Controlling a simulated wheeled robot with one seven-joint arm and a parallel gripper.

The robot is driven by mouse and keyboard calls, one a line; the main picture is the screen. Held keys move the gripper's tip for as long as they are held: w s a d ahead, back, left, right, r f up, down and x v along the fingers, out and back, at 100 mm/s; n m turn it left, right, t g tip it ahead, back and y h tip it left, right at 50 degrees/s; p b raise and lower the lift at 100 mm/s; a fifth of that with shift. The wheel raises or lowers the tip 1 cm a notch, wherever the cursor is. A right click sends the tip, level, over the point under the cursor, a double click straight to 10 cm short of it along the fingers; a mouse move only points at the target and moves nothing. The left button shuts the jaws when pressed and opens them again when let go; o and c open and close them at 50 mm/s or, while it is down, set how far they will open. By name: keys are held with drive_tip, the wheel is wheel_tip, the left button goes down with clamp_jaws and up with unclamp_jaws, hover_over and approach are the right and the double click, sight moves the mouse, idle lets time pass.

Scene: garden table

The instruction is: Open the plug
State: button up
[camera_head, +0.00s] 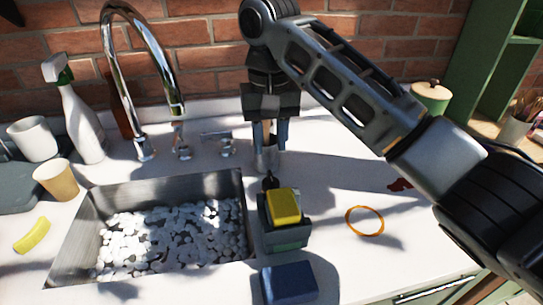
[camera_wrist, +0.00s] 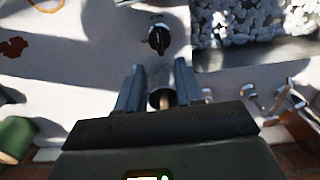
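A small dark knob (camera_head: 270,181) stands on the counter right of the sink, behind the sponge caddy; I cannot tell if it is the plug control. It shows in the wrist view (camera_wrist: 158,38) ahead of my fingertips. My gripper (camera_head: 270,146) points down behind it, fingers apart; it also shows in the wrist view (camera_wrist: 158,68). A metal cup (camera_head: 267,160) with a tan stick lies in line with the gap between the fingers; I cannot tell whether they touch it. The sink (camera_head: 238,187) is full of white foam or pebbles that hide its drain.
A caddy (camera_head: 286,239) with a yellow sponge (camera_head: 284,205) stands in front of the knob, with a blue block (camera_head: 289,284) nearer. A chrome faucet (camera_head: 144,100) and small taps (camera_head: 183,148) stand left.

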sight(270, 174)
wheel_tip(270, 174, down, 8)
drive_tip(key=shift+r, duration=0.2)
idle(0.3)
clamp_jaws()
